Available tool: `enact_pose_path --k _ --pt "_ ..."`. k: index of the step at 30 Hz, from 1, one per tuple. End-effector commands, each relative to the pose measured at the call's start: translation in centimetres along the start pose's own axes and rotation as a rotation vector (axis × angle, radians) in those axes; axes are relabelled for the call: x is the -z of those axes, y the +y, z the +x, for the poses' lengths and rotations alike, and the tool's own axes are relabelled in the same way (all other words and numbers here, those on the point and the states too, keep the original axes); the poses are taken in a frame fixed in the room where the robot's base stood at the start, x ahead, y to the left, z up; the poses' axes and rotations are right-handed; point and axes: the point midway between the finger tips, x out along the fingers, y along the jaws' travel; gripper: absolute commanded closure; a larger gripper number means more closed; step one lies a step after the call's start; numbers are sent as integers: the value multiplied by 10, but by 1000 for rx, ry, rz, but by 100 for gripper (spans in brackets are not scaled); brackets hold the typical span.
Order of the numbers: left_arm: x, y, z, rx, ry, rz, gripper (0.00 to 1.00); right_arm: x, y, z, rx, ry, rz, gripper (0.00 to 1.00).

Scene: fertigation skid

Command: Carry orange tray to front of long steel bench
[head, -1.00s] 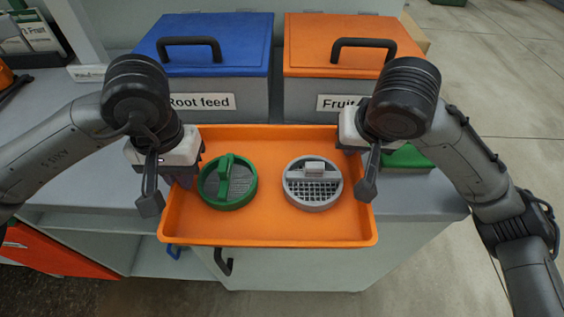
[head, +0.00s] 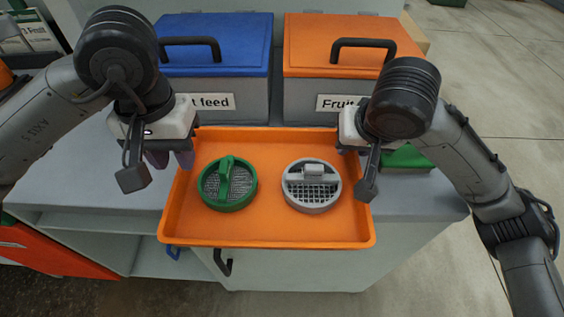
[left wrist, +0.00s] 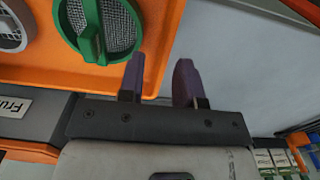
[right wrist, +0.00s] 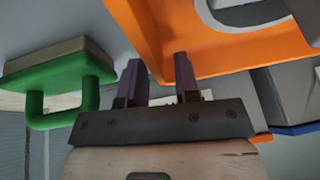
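The orange tray (head: 270,232) is in front of the lidded bins, and its near side reaches past the bench's front edge. It holds a round green strainer (head: 228,184) and a round grey strainer (head: 312,186). My left gripper (head: 171,160) is open at the tray's left wall. In the left wrist view its fingers (left wrist: 158,78) are apart, one over the tray and one outside it. My right gripper (head: 353,150) is at the tray's right wall. In the right wrist view its fingers (right wrist: 157,75) are spread, with the tray's edge (right wrist: 150,40) between or close beside them.
A blue-lidded bin (head: 225,50) labelled feed and an orange-lidded bin (head: 345,55) stand behind the tray. A green-handled object (right wrist: 60,85) lies right of the tray, close to my right gripper. The grey bench top (head: 90,180) is clear on the left.

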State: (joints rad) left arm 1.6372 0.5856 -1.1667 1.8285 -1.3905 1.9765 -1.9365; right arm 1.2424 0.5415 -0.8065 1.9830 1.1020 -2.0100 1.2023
Motion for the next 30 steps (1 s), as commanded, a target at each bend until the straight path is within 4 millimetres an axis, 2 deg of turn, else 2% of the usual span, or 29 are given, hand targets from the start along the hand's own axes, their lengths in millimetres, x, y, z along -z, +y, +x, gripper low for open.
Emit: enact_pose_path --k 1,11,24,30 --pt "0 1 -3 -1 3 0 68 -6 -2 11 -2 -18 -6 70" --pt "0 2 -22 -1 0 0 68 -5 -1 5 -2 -16 -7 70" --pt "0 3 -25 -1 0 0 68 0 6 -57 -6 0 -3 70" --pt "0 2 -25 -1 0 0 68 1 8 -74 -6 0 -3 70"
